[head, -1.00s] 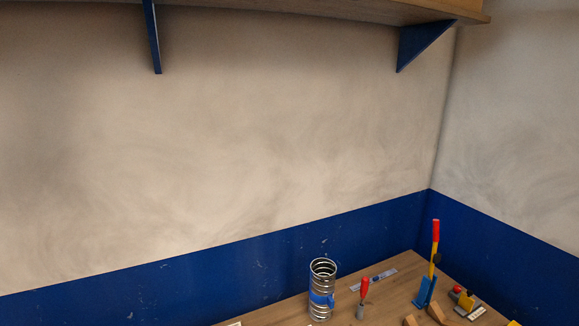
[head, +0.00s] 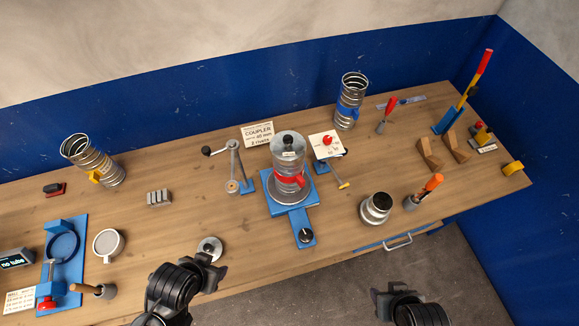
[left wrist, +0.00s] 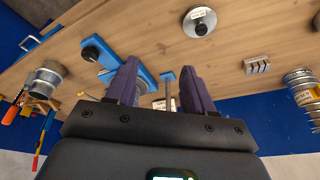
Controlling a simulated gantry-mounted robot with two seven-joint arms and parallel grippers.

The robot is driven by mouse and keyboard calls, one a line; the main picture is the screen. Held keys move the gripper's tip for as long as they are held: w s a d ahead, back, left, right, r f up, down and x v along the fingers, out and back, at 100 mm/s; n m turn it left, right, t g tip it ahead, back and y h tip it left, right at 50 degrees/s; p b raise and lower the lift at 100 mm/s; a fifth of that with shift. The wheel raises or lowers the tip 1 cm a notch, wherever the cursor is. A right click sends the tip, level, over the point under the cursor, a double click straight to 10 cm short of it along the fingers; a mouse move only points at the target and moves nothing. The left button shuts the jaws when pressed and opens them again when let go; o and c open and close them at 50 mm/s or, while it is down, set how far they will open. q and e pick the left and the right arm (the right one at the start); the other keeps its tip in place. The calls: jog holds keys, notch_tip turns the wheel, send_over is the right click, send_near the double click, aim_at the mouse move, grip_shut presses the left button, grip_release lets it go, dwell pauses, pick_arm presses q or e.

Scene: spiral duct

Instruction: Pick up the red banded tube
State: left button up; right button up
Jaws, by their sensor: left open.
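The red banded tube (head: 289,172) is a silver ribbed tube with a red band. It stands upright on a blue fixture (head: 271,208) in the middle of the bench, with a dark-knobbed metal cap on top. My left gripper (head: 220,262) is over the bench's front edge, left of and nearer than the tube, and apart from it. In the left wrist view its two dark fingers (left wrist: 158,90) are spread with nothing held; the red band cannot be made out there. My right gripper (head: 387,295) is beyond the bench's front edge, low in the head view; its jaws are unclear.
A blue-banded tube (head: 350,101) stands behind right, a yellow-banded tube (head: 93,161) leans at the left. A crank stand (head: 234,172) and a small sign stand (head: 327,146) flank the fixture. A metal collar (head: 376,208) is front right. Bench wood (head: 180,222) is clear left of the fixture.

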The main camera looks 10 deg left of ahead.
dwell(0.4)
pick_arm(q)
jog(key=o, duration=0.4)
